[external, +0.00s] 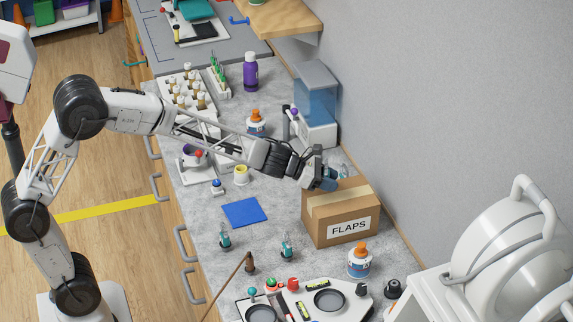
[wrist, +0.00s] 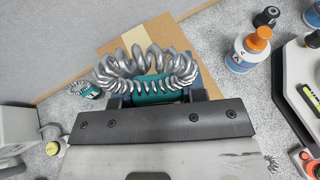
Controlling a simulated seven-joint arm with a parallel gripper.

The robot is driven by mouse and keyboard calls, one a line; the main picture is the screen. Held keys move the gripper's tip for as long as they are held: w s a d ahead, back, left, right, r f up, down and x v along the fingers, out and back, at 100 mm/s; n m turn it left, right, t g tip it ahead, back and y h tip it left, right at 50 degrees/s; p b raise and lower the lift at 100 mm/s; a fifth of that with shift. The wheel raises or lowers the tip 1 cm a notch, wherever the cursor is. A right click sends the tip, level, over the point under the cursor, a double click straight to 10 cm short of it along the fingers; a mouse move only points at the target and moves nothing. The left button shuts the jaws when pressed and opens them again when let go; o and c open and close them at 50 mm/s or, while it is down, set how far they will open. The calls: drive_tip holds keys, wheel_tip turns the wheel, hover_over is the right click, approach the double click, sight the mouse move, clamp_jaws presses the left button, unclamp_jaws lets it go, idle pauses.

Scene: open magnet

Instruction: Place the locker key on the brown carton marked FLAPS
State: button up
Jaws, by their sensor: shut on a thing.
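The brown carton marked FLAPS (external: 326,230) stands closed on the counter, with a tape strip across its top. Its top also shows in the wrist view (wrist: 185,35). My gripper (external: 322,182) is over the far part of the carton top. In the wrist view my gripper (wrist: 158,97) is shut on the locker key (wrist: 150,75), a teal body with a silver coil loop. The coil shows against the carton top. Whether the key touches the carton, I cannot tell. The key's lower part is hidden by the gripper.
A similar teal and silver item (wrist: 88,90) lies beside the carton. Two small teal items (external: 225,239) (external: 287,247) stand on the counter. An orange-capped bottle (external: 359,262) is close in front of the carton. A blue-tank device (external: 316,105) stands behind. A blue mat (external: 244,212) lies left.

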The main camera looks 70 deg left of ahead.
hover_over(345, 197)
drive_tip(key=shift+w+f, duration=0.1)
drive_tip(key=shift+f, duration=0.15)
idle(0.3)
drive_tip(key=shift+f, duration=1.75)
drive_tip(key=shift+f, duration=0.1)
drive_tip(key=o, duration=0.9)
drive_tip(key=shift+a, duration=0.1)
